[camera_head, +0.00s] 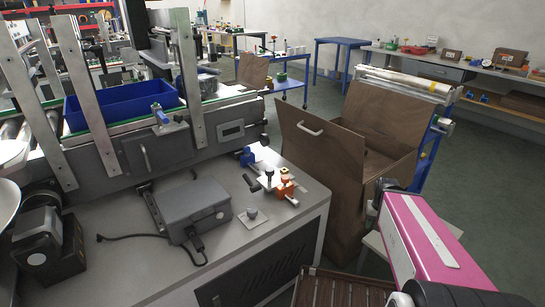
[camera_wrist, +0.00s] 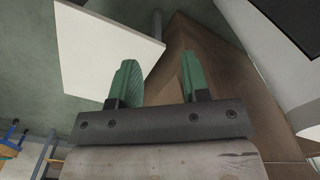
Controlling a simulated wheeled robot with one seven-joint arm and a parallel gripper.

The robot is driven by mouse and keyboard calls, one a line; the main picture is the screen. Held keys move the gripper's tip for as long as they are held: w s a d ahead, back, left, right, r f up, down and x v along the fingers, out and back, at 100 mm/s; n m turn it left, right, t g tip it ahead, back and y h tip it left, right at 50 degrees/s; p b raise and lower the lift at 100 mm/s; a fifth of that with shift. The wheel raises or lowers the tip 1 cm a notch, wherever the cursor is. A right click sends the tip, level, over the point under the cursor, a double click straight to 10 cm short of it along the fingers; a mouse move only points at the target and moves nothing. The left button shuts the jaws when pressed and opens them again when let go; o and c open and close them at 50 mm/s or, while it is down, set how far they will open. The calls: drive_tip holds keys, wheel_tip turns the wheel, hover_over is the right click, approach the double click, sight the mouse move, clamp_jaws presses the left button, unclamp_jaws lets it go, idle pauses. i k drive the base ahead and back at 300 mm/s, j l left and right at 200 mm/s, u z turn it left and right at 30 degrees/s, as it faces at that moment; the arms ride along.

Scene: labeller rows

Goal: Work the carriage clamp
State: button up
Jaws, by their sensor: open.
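Several small clamp-like fittings show in the head view, and I cannot tell for certain which is the carriage clamp. One orange fitting with a dark knob (camera_head: 287,187) stands on the grey bench top near its right edge. A blue-and-metal fitting (camera_head: 248,158) sits behind it, and another blue-and-grey one (camera_head: 170,120) is on the conveyor's side rail. My gripper (camera_wrist: 158,80) shows in the wrist view with its two green fingers apart and nothing between them. It faces a brown panel (camera_wrist: 190,60) and a white flat board (camera_wrist: 105,50), away from the fittings. No clamp shows there.
The grey bench (camera_head: 130,275) carries a grey box (camera_head: 195,210) with a cable and a small plate with a knob (camera_head: 252,214). A conveyor with a blue tray (camera_head: 125,100) runs behind. A brown open-topped bin (camera_head: 315,180) stands right of the bench, near my pink arm.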

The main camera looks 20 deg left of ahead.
sight(258, 186)
drive_tip(key=l+u, duration=0.15)
drive_tip(key=u, duration=0.3)
drive_tip(key=l+u, duration=0.1)
drive_tip(key=u, duration=0.3)
drive_tip(key=k+l+u, duration=0.1)
drive_tip(key=u, duration=0.35)
drive_tip(key=l+u, duration=0.1)
drive_tip(key=u, duration=0.3)
drive_tip(key=k, duration=0.05)
